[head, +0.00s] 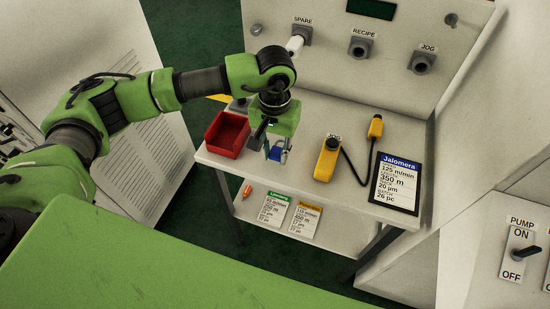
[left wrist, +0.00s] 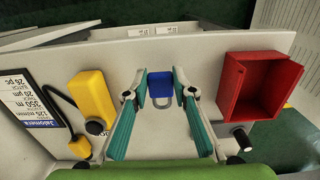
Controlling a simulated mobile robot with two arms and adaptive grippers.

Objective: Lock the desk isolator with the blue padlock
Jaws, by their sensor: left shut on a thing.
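My left gripper (head: 277,153) is above the desk, between the red bin and the yellow pendant, with its fingers pointing down. It is shut on the blue padlock (head: 279,156). In the left wrist view the padlock's blue body (left wrist: 160,85) sits between the two fingertips (left wrist: 161,88), with its grey shackle towards the camera. The desk isolator is not clearly identifiable. A dark knob-like part (left wrist: 238,138) behind the red bin is partly hidden by my arm in the head view. My right gripper is not in view.
The red bin (head: 213,148) stands left on the desk. A yellow JOG pendant (head: 326,162) with a cable and a Jalomera card (head: 396,207) lie right. The back panel has SPARE (head: 296,42), RECIPE (head: 359,48) and JOG (head: 422,62) sockets. A shelf below holds cards.

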